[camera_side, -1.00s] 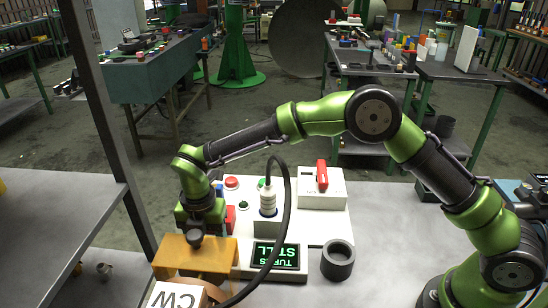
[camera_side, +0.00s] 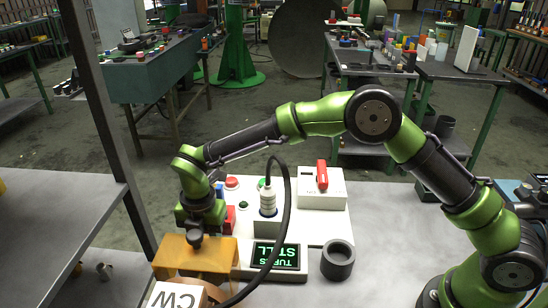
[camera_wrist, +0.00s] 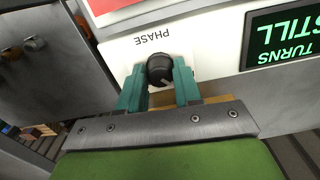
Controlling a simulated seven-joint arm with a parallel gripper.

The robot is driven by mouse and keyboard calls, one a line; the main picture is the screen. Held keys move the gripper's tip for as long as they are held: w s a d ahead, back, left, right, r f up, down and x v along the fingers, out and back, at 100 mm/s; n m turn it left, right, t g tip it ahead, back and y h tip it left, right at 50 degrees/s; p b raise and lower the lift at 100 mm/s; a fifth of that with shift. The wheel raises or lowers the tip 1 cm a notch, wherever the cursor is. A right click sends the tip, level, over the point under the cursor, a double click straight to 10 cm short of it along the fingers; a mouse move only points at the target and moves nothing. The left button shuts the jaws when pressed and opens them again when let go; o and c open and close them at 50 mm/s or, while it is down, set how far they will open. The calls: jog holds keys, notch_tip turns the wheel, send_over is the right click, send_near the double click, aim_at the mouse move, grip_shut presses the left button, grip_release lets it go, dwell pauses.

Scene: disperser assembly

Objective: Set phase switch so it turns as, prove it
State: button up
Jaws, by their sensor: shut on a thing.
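The phase switch is a round black knob (camera_wrist: 160,69) on a white panel under the printed word PHASE, upside down in the wrist view. A small light mark shows near its edge. My gripper (camera_wrist: 159,80) is shut on the knob, with one teal finger on each side. In the side view my gripper (camera_side: 196,238) points down behind the orange cover, and the knob is hidden there. The display (camera_side: 276,255) shows TURNS STILL in green, and it also shows in the wrist view (camera_wrist: 284,38).
An orange cover (camera_side: 192,256) is close in front of my gripper. A black cable (camera_side: 287,210) arches from a plug (camera_side: 268,202) right of it. A red lever (camera_side: 322,175) stands on a white box behind. A dark ring (camera_side: 338,260) lies right of the display, with clear table beyond.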

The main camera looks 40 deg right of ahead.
jog(key=m, duration=0.8)
jog(key=shift+m, duration=0.3)
jog(key=m, duration=0.4)
jog(key=shift+m, duration=2.1)
jog(key=o, duration=1)
jog(key=shift+o, duration=0.2)
notch_tip(320, 180, up, 17)
jog(key=shift+m, duration=0.3)
